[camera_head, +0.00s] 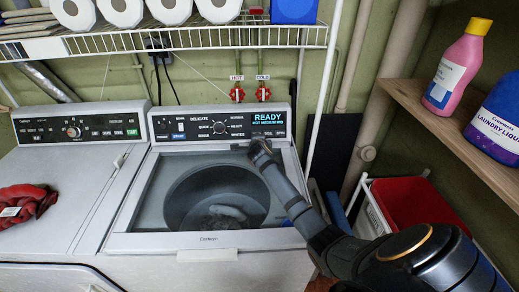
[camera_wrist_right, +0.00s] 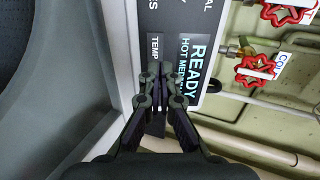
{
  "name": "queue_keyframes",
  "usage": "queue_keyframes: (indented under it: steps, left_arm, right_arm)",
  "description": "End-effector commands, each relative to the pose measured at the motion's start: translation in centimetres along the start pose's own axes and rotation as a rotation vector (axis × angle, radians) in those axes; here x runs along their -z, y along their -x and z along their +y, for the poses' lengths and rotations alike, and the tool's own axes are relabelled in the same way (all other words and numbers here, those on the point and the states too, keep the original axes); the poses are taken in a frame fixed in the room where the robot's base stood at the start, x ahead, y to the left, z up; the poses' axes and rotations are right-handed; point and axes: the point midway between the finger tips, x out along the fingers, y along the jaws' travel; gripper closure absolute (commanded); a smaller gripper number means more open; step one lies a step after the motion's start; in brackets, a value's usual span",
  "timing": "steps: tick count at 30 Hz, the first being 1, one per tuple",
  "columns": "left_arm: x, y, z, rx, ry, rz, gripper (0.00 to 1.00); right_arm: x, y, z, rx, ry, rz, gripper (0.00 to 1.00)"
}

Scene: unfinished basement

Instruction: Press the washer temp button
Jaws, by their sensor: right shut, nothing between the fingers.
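The washer (camera_head: 262,240) stands in the middle of the head view, with a dark control panel (camera_head: 219,127) along its back. Its display (camera_head: 268,119) reads READY with a hot, medium setting below; the display also shows in the right wrist view (camera_wrist_right: 194,70). The dark TEMP button (camera_wrist_right: 155,48) shows beside the display in the right wrist view, partly hidden by my fingertips. My right gripper (camera_head: 256,149) reaches the panel's lower edge and also shows in the wrist view (camera_wrist_right: 154,73). It is shut and empty, its tips at the TEMP button; I cannot tell whether they touch.
A dryer (camera_head: 60,180) with a red cloth item (camera_head: 24,203) stands left. A wire shelf (camera_head: 170,40) with paper rolls hangs above. Red valves (camera_head: 237,94) are behind the panel. A wooden shelf (camera_head: 440,120) with bottles and a red bin (camera_head: 415,203) are right.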

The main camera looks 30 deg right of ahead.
Motion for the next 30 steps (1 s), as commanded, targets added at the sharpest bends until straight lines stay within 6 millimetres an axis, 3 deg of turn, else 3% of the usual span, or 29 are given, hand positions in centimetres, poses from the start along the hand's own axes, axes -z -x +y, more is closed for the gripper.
queue_keyframes:
  steps: [6, 13, 22, 30]
  left_arm:
    - [-1.0, -1.1, -0.4, 0.006, -0.003, -0.013, 0.6]
    - [1.8, -1.9, 1.5, -0.016, 0.009, 0.029, 0.6]
    - [-0.1, -1.9, 0.8, -0.007, 0.003, 0.001, 0.6]
    - [0.0, -1.9, 0.7, -0.007, 0.003, 0.002, 0.6]
  right_arm:
    - [0.0, 3.8, 0.4, -0.001, 0.001, -0.001, 1.0]
    - [0.0, 7.5, 0.3, -0.002, 0.0, 0.0, 1.0]
    - [0.0, 8.4, 0.1, -0.004, 0.001, 0.001, 1.0]
    - [0.0, 8.4, 0.1, -0.004, 0.001, 0.001, 1.0]
